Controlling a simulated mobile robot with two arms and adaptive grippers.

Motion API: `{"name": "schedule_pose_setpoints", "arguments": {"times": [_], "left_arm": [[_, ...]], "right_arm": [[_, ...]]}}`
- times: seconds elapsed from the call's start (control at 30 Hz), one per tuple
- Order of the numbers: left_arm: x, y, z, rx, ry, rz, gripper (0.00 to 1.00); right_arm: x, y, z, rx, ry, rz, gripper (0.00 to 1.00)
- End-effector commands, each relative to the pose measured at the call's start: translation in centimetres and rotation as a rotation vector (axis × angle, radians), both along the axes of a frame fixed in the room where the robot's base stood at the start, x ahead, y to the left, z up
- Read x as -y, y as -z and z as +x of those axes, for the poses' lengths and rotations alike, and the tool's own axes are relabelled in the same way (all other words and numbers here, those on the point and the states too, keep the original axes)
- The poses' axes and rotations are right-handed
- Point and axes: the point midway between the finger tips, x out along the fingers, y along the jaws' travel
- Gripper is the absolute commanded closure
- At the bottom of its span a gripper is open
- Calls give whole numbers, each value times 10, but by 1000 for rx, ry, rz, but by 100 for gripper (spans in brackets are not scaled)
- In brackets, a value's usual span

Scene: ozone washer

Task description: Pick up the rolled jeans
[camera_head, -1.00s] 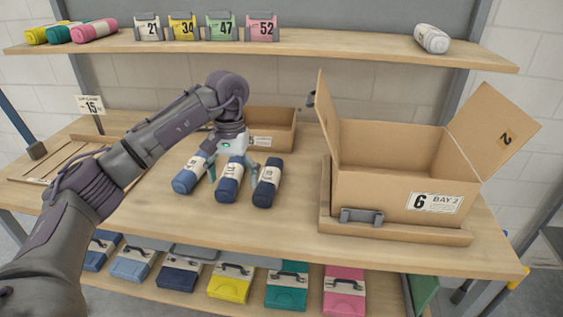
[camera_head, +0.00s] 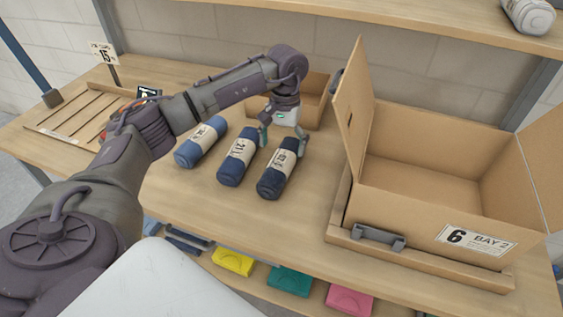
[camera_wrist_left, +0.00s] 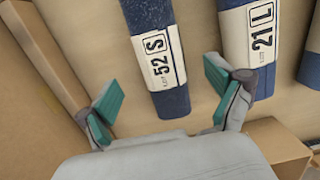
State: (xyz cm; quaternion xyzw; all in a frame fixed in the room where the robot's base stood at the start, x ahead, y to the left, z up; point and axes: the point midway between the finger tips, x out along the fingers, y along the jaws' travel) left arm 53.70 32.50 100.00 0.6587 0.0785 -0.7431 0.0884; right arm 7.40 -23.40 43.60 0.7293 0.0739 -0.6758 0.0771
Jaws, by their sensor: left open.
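Three rolled jeans lie side by side on the wooden bench: a blue left roll (camera_head: 189,154), a dark blue middle roll (camera_head: 232,172) and a dark blue right roll (camera_head: 271,184), each with a cream band. My left gripper (camera_head: 282,142) is open at the far end of the right roll, with a finger on either side. In the left wrist view the roll marked 52 S (camera_wrist_left: 158,60) lies between the open fingers, apart from both pads. The roll marked 21 L (camera_wrist_left: 249,35) is outside the right finger. My right gripper is not in view.
A large open carton marked 6 BAY 2 (camera_head: 430,220) stands to the right, its left flap upright near the gripper. A smaller open box (camera_head: 314,100) is behind the gripper. A slotted board (camera_head: 75,125) is at left. Bare bench lies in front of the rolls.

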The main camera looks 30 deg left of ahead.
Motion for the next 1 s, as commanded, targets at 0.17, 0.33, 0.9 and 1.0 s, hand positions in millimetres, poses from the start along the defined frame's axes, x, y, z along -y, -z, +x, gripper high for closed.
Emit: {"name": "schedule_pose_setpoints", "arguments": {"times": [0.17, 0.33, 0.9, 1.0], "left_arm": [[1, 14, -2, -1, 1, 0, 8], [1, 30, -6, -4, 1, -1, 8], [1, 66, -9, 2, 1, -1, 19], [1, 66, -9, 2, 1, -1, 36]], "right_arm": [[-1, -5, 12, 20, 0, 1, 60], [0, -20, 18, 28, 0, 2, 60], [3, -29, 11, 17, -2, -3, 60], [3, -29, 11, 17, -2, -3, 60]]}}
